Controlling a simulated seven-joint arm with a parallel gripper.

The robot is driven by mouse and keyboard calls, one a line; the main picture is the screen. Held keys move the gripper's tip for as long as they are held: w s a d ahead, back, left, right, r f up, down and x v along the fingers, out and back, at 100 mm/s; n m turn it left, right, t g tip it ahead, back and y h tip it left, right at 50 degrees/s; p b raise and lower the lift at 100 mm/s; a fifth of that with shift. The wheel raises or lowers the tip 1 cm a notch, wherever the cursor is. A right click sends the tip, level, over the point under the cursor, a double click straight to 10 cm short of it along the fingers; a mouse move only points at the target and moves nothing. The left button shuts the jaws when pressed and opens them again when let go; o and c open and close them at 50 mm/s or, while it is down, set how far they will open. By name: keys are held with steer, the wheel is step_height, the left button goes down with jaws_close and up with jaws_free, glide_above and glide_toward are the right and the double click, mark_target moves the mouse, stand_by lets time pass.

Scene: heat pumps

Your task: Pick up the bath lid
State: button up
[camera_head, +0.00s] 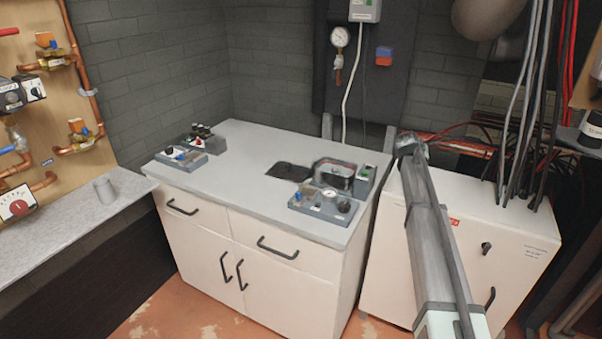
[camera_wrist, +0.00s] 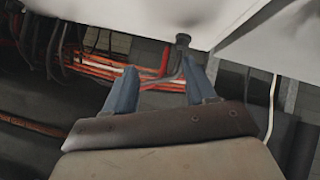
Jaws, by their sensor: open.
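A flat dark plate, which looks like the bath lid (camera_head: 288,171), lies on the grey counter top (camera_head: 240,145) in the head view. It is just left of an open oval bath (camera_head: 334,172) with a metal rim. My gripper (camera_head: 411,147) is at the far end of my arm, over the back of the white cabinet, to the right of the lid and well apart from it. In the wrist view my gripper (camera_wrist: 160,70) has its two blue-grey fingers spread, with nothing held between them. The lid does not clearly show in the wrist view.
A panel with a gauge and knobs (camera_head: 324,203) stands in front of the bath. Small control boxes (camera_head: 182,158) sit at the counter's left. The white cabinet (camera_head: 460,240) and hanging cables (camera_head: 525,110) are on the right. The counter's middle is clear.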

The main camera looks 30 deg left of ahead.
steer(key=s+a+r+n+y, duration=0.2)
steer(key=a, duration=0.7)
steer(key=s+a+r+n+y, duration=0.1)
steer(key=a, duration=0.8)
steer(key=n+g+y, duration=0.2)
steer(key=n+g, duration=0.1)
steer(key=g, duration=0.4)
glide_above(289, 165)
steer(key=s+d, duration=0.1)
step_height(289, 165, down, 4)
steer(key=shift+s+f, duration=0.1)
steer(key=shift+f, duration=0.05)
steer(key=shift+d+x, duration=0.1)
steer(key=shift+x, duration=1.25)
steer(key=shift+d+x, duration=0.15)
steer(key=shift+x, duration=1.2)
jaws_close()
